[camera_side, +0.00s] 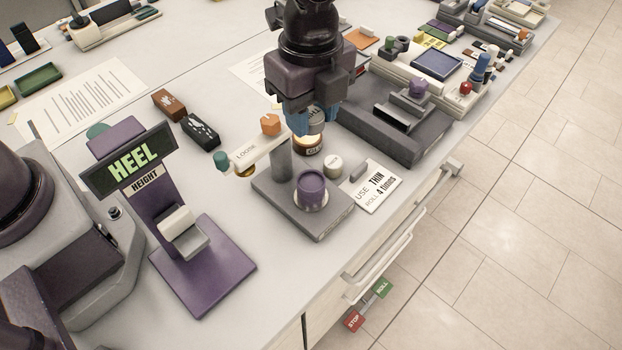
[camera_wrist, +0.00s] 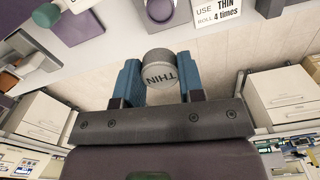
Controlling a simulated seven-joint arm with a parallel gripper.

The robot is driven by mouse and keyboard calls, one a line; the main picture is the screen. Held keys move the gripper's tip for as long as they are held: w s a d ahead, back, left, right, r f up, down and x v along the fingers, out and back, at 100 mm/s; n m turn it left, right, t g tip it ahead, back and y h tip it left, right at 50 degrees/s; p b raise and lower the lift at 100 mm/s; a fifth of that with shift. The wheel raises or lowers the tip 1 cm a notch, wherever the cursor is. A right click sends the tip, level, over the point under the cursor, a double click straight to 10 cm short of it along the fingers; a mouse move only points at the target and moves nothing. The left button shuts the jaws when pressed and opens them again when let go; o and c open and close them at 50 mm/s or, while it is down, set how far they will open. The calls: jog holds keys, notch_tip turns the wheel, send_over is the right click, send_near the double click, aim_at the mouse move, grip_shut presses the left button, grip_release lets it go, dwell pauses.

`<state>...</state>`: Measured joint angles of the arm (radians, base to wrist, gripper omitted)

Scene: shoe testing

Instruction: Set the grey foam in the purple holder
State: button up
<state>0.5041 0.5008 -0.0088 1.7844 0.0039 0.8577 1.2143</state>
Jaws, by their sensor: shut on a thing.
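My gripper (camera_side: 312,124) has blue fingers and is shut on a short grey cylinder marked THIN (camera_wrist: 160,72), which fits the grey foam. In the side view the grey foam (camera_side: 316,117) shows between the fingertips, held above the bench. The purple holder (camera_side: 311,190) is a round cup standing upright on a grey base plate (camera_side: 275,196), in front of and below my gripper. I cannot see clearly inside it. In the wrist view the purple holder (camera_wrist: 122,9) is cut off by the top edge.
A post with a white LOOSE arm (camera_side: 252,149) stands beside the holder. A THIN sign (camera_side: 376,186) lies right of the holder. The purple HEEL stand (camera_side: 205,265) is at left.

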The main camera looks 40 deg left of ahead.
aim_at(310, 185)
notch_tip(310, 185, down, 13)
jog(key=shift+r, duration=0.15)
dwell(0.4)
jog(key=shift+f, duration=0.65)
jog(key=o, duration=0.8)
jog(key=shift+o, duration=0.7)
jog(key=shift+s, duration=0.15)
jog(key=shift+d, duration=0.1)
jog(key=shift+r, duration=0.4)
notch_tip(310, 185, up, 13)
jog(key=shift+f, duration=0.1)
